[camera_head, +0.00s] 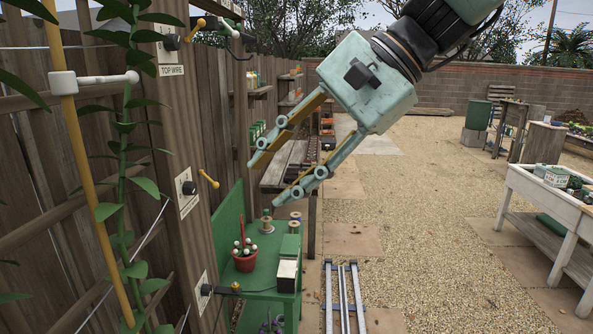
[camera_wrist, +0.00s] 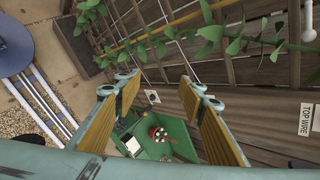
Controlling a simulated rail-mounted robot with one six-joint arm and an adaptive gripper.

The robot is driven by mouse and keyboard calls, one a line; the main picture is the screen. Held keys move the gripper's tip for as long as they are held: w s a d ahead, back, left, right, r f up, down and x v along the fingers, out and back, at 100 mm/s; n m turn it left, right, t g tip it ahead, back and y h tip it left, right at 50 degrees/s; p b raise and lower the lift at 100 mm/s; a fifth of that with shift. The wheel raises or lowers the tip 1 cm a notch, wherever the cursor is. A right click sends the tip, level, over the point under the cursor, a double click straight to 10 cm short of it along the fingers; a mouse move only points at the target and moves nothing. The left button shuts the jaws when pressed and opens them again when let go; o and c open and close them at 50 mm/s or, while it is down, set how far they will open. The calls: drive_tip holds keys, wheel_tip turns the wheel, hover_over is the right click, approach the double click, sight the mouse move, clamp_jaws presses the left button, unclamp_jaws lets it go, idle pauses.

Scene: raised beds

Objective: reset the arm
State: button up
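My gripper (camera_head: 262,183) hangs in the upper middle of the head view, tilted down and to the left. Its two fingers are spread apart with nothing between them. In the wrist view my gripper (camera_wrist: 162,82) also shows both fingers apart and empty. It is in the air above the green bench (camera_head: 253,278), which stands against the fence. A red pot (camera_head: 245,262) with white balls on stakes sits on this bench, clear of the fingers. The same pot shows between and beyond the fingers in the wrist view (camera_wrist: 158,134).
A wooden fence (camera_head: 170,130) with wires, knobs and a "TOP WIRE" label (camera_head: 171,70) runs along the left. A climbing plant (camera_head: 127,140) and a yellow cane (camera_head: 90,170) stand close at left. Rails (camera_head: 344,298) run along the ground. A white raised bed (camera_head: 550,205) stands right; open gravel (camera_head: 440,200) lies between.

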drive_tip(key=s+d+f+n+t+h+b, duration=0.2)
drive_tip(key=s+d+f+n+h+b, duration=0.5)
drive_tip(key=s+d+f, duration=1.6)
drive_tip(key=shift+d+t+h+b, duration=0.3)
drive_tip(key=shift+d+h+b, duration=0.45)
drive_tip(key=shift+b, duration=0.35)
drive_tip(key=shift+s+a, duration=0.1)
drive_tip(key=shift+a, duration=0.05)
